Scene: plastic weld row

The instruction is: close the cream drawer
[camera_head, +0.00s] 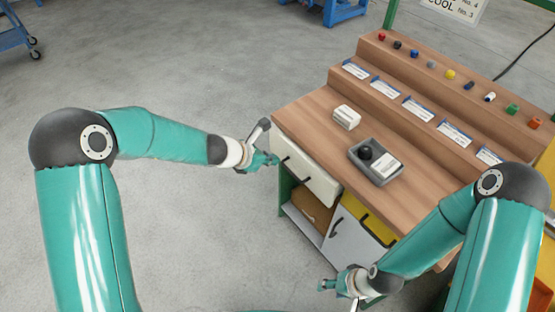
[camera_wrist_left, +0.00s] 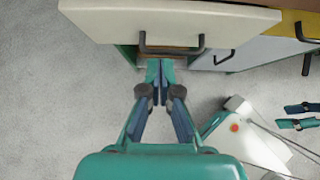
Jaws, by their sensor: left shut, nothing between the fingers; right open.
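The cream drawer (camera_head: 317,179) is at the left end of the workbench, under the wooden top. Its dark bar handle (camera_head: 285,163) is on the front. In the left wrist view the cream front (camera_wrist_left: 170,18) spans the top with the handle (camera_wrist_left: 171,45) below it. The front stands out past the green frame there; how far it is open I cannot tell. My left gripper (camera_head: 271,159) is shut and empty, close to the handle; its fingertips (camera_wrist_left: 159,72) show just below the handle. Contact is unclear. My right gripper (camera_head: 339,287) is open and empty, low in front of the bench.
A yellow drawer (camera_head: 367,219) and a grey door (camera_head: 345,244) lie to the right of the cream drawer. An open shelf (camera_head: 306,222) is below it. On the bench top are a white box (camera_head: 346,117) and a grey tray (camera_head: 361,167).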

